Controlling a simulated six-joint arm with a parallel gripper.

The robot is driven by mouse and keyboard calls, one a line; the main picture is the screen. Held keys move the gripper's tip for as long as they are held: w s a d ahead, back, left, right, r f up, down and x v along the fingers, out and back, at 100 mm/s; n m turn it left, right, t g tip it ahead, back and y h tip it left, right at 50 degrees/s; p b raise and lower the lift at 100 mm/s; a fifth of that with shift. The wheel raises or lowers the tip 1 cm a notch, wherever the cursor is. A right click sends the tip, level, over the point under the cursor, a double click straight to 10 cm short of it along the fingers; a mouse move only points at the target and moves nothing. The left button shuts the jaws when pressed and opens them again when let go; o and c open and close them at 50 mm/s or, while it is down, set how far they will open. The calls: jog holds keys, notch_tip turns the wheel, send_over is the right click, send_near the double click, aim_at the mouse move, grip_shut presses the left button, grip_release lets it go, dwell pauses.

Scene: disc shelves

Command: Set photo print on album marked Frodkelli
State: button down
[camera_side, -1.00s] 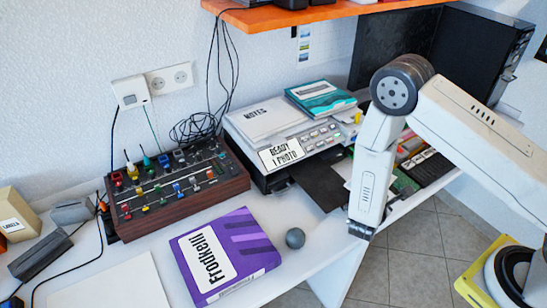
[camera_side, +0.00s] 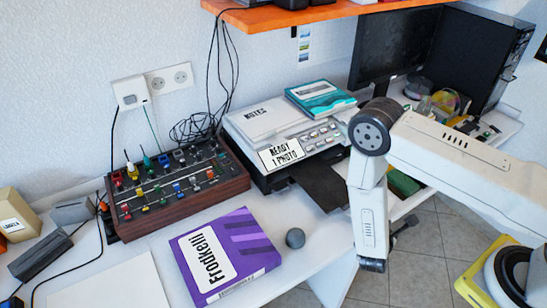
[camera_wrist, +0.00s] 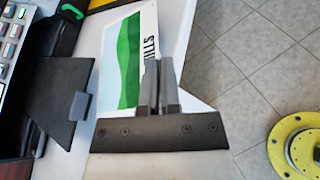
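The purple album marked Frodkelli (camera_side: 240,242) lies flat at the front of the table. A printer with a sign reading "READY 1 PHOTO" (camera_side: 282,154) stands behind it; its dark tray shows bare in the wrist view (camera_wrist: 52,98). There, a print with green and pale bands and lettering ending "ILLS" (camera_wrist: 127,60) lies beside the tray. My gripper (camera_wrist: 159,66) has its fingers close together in front of that print and covers part of it. I cannot tell whether they touch it. In the side view my arm hides the print.
A mixer (camera_side: 180,190) with coloured knobs stands behind the album. A notes pad (camera_side: 265,118) and a teal book (camera_side: 320,98) lie on the printer. An orange shelf (camera_side: 320,16) hangs above. The table's edge drops to the floor.

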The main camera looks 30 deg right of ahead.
jog(key=w+a+n+t+y, duration=0.1)
jog(key=w+a+n+t, duration=0.1)
jog(key=w+a+n+t+y, duration=0.2)
jog(key=w+a, duration=0.1)
jog(key=shift+w+a+n+t+y, duration=0.45)
jog(key=shift+a+n+t+y, duration=0.1)
jog(key=shift+n, duration=0.15)
jog(key=shift+f, duration=1.5)
jog(key=shift+f, duration=0.1)
jog(key=c, duration=0.8)
grip_release()
